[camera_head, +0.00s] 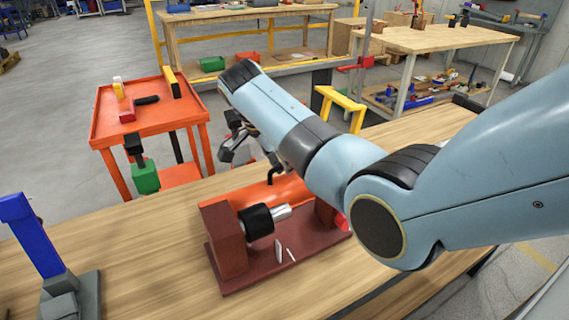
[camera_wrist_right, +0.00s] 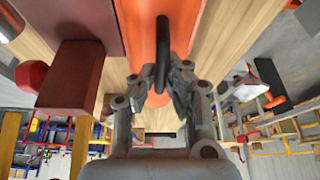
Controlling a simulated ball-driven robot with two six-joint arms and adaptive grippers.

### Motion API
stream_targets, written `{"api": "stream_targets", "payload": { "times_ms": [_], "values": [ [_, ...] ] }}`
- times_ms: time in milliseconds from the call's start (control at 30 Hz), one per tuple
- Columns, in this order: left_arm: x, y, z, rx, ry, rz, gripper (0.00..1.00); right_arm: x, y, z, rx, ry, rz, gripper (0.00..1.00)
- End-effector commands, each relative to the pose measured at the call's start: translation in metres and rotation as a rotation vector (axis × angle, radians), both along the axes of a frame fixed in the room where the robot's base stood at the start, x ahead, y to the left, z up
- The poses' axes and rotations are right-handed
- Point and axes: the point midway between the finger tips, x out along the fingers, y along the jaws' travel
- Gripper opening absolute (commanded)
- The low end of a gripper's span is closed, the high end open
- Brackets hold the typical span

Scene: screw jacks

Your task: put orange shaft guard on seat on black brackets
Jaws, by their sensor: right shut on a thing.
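The orange shaft guard (camera_head: 258,196) is a long curved cover with a black loop handle (camera_head: 272,174). In the head view it lies behind the silver shaft (camera_head: 283,212) and black collar (camera_head: 257,222), between the dark red end blocks. My right gripper (camera_head: 268,161) comes down from above, partly hidden by my own arm. In the right wrist view my right gripper (camera_wrist_right: 163,82) is shut on the handle (camera_wrist_right: 161,58), with the orange guard (camera_wrist_right: 135,25) beyond it. I cannot tell whether the guard touches anything below. I cannot make out the black brackets. My left gripper is not in view.
The dark red base (camera_head: 232,284) stands on the wooden bench, with a red knob (camera_head: 341,221) at its right. A blue post (camera_head: 32,236) on a grey foot stands at left. An orange cart (camera_head: 104,120) is behind the bench. Bare bench lies left of the base.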

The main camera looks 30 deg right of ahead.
Motion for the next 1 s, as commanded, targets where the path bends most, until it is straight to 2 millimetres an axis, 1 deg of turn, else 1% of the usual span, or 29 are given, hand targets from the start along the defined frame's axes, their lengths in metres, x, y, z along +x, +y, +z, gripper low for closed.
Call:
{"api": "stream_targets", "payload": {
  "times_ms": [100, 300, 333, 500, 733, 833, 933, 1000],
  "values": [
    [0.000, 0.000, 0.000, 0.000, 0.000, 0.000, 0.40, 0.002, -0.001, 0.002, -0.001, -0.006, -0.001, 0.00],
    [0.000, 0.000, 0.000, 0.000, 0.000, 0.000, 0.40, 0.002, 0.000, 0.000, -0.001, -0.005, 0.000, 0.00],
    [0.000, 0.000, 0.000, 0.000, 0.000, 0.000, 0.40, 0.001, 0.000, -0.001, 0.000, -0.002, 0.000, 0.10],
    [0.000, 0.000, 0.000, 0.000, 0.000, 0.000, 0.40, 0.001, 0.000, -0.001, 0.000, -0.002, 0.000, 0.32],
    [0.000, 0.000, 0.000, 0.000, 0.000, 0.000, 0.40, 0.001, 0.000, -0.001, 0.000, -0.002, 0.000, 0.32],
    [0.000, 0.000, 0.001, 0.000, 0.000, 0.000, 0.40, 0.001, 0.001, 0.003, 0.000, -0.004, 0.001, 0.32],
    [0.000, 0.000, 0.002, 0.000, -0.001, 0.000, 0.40, 0.002, 0.006, 0.015, 0.001, -0.005, 0.001, 0.32],
    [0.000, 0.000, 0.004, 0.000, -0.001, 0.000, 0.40, 0.002, 0.011, 0.028, 0.002, -0.006, 0.001, 0.32]
  ]
}}
